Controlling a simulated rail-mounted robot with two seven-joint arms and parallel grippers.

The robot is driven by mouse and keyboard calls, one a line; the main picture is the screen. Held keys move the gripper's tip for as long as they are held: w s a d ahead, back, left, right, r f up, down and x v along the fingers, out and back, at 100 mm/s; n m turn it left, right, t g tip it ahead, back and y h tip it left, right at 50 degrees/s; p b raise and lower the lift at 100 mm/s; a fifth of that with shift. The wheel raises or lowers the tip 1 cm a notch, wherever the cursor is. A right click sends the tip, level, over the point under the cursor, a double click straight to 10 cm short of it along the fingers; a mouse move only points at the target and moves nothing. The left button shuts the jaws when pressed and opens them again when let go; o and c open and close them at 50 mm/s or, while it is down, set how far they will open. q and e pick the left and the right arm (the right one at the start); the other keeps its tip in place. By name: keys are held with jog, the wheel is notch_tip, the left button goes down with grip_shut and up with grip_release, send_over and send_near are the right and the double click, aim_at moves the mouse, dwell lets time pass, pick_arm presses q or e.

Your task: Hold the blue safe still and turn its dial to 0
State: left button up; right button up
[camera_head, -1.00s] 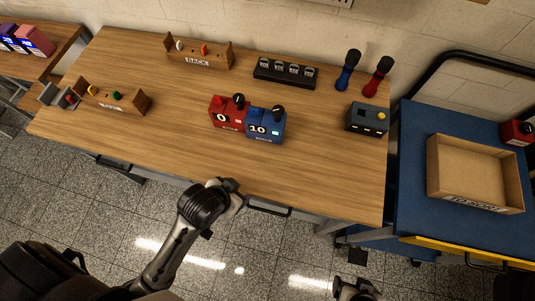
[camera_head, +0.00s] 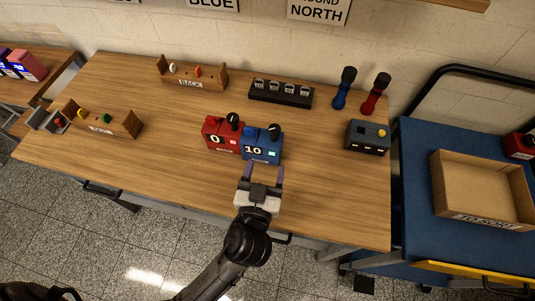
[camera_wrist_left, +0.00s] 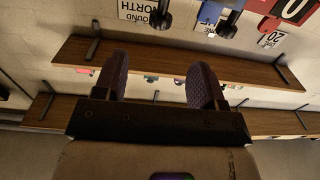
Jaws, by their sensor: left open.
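The blue safe (camera_head: 262,155) stands on the wooden table, right beside the red safe (camera_head: 222,143). Its display reads 10, and its black dial (camera_head: 274,130) is on top at the right. The red safe's display reads 0. My left gripper (camera_head: 263,168) is open and empty, just in front of the blue safe, its two fingers pointing toward it. I cannot tell whether they touch it. In the left wrist view the open fingers (camera_wrist_left: 157,65) have nothing between them. My right gripper is not in view.
Wooden racks (camera_head: 190,82) and (camera_head: 112,123) stand at the back and left of the table (camera_head: 180,180). A black block with several knobs (camera_head: 281,93), blue and red posts (camera_head: 345,88) and a dark box (camera_head: 367,137) are behind and right. The front table area is clear.

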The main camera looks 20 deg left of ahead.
aim_at(275, 125)
pick_arm(q)
jog(key=p+x, duration=0.3)
jog(key=x, duration=0.8)
jog(key=shift+w+a+r, duration=0.1)
jog(key=shift+w+a, duration=0.05)
jog(key=shift+w, duration=0.1)
jog(key=shift+p+x, duration=0.35)
jog(key=shift+x, duration=0.65)
jog(key=c, duration=1.1)
